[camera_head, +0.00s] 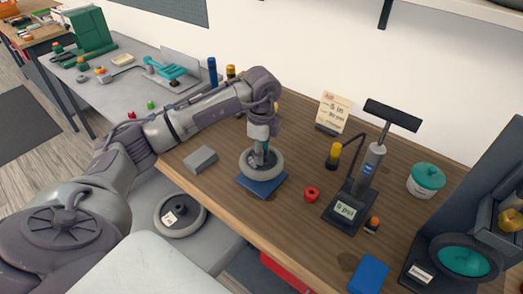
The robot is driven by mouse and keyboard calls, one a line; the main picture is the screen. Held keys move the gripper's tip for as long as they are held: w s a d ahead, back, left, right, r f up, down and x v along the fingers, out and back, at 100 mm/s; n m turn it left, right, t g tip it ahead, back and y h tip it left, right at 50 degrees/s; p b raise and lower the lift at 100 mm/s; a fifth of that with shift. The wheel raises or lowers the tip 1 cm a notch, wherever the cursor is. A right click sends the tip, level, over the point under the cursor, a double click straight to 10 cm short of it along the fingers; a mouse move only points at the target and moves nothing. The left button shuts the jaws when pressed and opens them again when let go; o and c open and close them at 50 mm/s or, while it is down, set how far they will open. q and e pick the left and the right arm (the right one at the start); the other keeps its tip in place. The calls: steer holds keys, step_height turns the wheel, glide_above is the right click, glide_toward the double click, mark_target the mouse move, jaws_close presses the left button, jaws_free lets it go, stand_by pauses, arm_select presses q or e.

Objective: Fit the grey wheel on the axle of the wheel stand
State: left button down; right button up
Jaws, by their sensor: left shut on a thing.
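My left gripper (262,152) reaches in from the left and points down. It is shut on the grey wheel (275,172), which lies flat in its hold. The wheel is directly over the wheel stand's blue square base (259,189) on the wooden bench. The axle is hidden by the wheel and the gripper. I cannot tell whether the wheel is around the axle or just above it. My right gripper is not in view.
A grey block (200,160) lies left of the stand; a red ring-like part (311,194) sits to its right. A pump with a gauge (345,209) stands farther right. Another wheel with a label (186,228) lies below the bench's left edge.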

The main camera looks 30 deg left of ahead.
arm_select(q)
steer(key=shift+f, duration=0.4)
steer(key=c, duration=0.7)
jaws_free()
step_height(320, 180, up, 12)
steer(key=shift+r, duration=0.1)
